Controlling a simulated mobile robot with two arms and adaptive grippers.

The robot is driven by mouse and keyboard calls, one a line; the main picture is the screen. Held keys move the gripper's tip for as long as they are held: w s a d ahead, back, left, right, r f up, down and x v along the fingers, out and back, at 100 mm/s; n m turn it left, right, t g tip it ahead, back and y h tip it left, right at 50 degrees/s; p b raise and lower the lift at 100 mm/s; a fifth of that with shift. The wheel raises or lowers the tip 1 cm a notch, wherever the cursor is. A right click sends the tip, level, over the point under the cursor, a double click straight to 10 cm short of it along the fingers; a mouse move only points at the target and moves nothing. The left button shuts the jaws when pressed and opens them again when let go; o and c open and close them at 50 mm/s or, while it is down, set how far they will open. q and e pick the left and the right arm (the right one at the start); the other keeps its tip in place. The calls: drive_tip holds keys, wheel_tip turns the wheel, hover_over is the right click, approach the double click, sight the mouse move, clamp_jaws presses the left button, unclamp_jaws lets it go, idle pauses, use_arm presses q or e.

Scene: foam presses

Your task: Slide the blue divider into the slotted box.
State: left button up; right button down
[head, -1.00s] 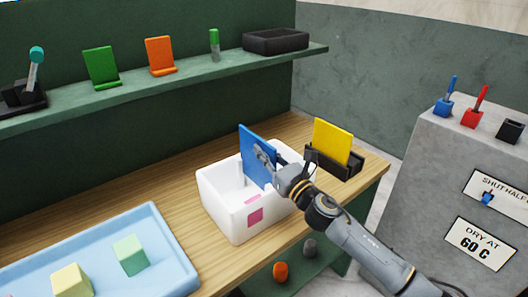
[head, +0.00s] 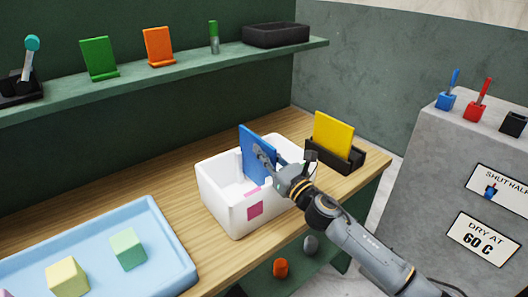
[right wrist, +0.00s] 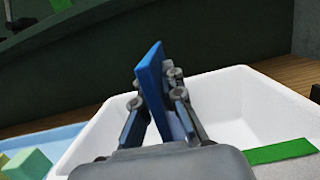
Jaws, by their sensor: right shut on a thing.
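The blue divider (head: 256,150) stands upright in the head view, its lower part inside the white slotted box (head: 222,212). My right gripper (head: 268,158) is shut on the divider from the right side, over the box. In the right wrist view the divider (right wrist: 150,75) is between the two fingers (right wrist: 152,115), with the white box (right wrist: 255,92) around and below it. The divider's bottom edge and the slots are hidden, so I cannot tell whether it sits in a slot. My left gripper is not in view.
A yellow panel (head: 332,137) stands in a black holder (head: 352,160) right of the box. A pale blue tray (head: 176,255) with blocks lies at the left. A green shelf (head: 180,68) runs behind. A grey console (head: 445,150) with levers stands at the right.

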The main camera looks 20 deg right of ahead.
drive_tip(key=shift+f+b, duration=1.35)
drive_tip(key=shift+f, duration=0.2)
drive_tip(key=c, duration=1.4)
unclamp_jaws()
drive_tip(key=shift+s, duration=0.1)
drive_tip(key=shift+v, duration=6)
drive_tip(key=shift+r, duration=0.15)
drive_tip(key=shift+s, duration=0.1)
